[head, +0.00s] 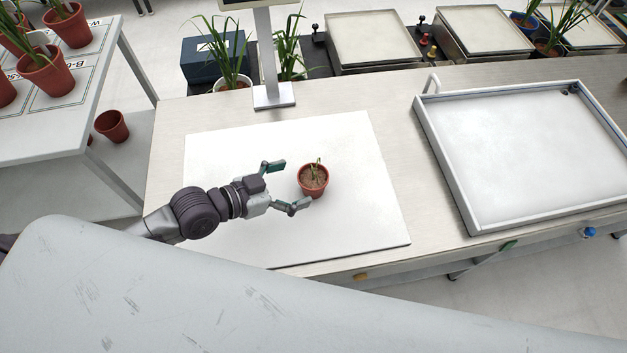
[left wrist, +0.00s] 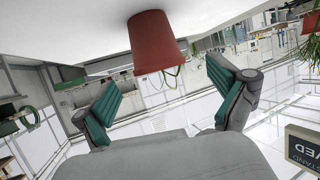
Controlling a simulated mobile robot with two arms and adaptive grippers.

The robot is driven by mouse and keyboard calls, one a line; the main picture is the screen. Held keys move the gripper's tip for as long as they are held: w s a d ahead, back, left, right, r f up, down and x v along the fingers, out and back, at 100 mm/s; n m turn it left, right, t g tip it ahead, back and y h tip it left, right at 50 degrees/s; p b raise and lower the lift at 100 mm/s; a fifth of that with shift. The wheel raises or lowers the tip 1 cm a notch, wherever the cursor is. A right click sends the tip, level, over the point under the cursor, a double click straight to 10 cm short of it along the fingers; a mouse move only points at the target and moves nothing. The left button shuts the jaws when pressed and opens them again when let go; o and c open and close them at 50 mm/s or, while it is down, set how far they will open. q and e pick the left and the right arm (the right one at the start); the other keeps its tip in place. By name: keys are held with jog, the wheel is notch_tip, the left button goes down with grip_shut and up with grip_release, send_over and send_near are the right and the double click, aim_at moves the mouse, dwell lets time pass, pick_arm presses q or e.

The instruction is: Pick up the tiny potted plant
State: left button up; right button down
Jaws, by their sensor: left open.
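The tiny potted plant (head: 313,180) is a small terracotta pot with a short, thin, dull plant. It stands upright on the white board (head: 360,226) on the bench. My left gripper (head: 284,186) is open, just left of the pot, with its green-padded fingers pointing towards it. In the left wrist view, which is upside down, the red-brown pot (left wrist: 153,42) shows ahead of and between the open fingers (left wrist: 165,98), with no visible contact. My right gripper is not in view.
A scale display post (head: 268,60) stands behind the board. An empty metal tray (head: 530,155) lies to the right. Larger potted plants (head: 229,55) stand behind the bench, and more pots (head: 46,70) are on a side table at left. The board around the small pot is clear.

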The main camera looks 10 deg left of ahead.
aim_at(311, 176)
pick_arm(q)
jog(key=shift+w+d, duration=0.3)
jog(key=shift+d, duration=0.05)
jog(key=p+x, duration=0.1)
jog(key=x, duration=0.3)
jog(key=shift+w+d+r, duration=0.15)
jog(key=shift+d, duration=0.1)
jog(key=shift+a, duration=0.1)
jog(key=c, duration=1.3)
jog(key=shift+o, duration=0.2)
jog(key=shift+r, duration=0.15)
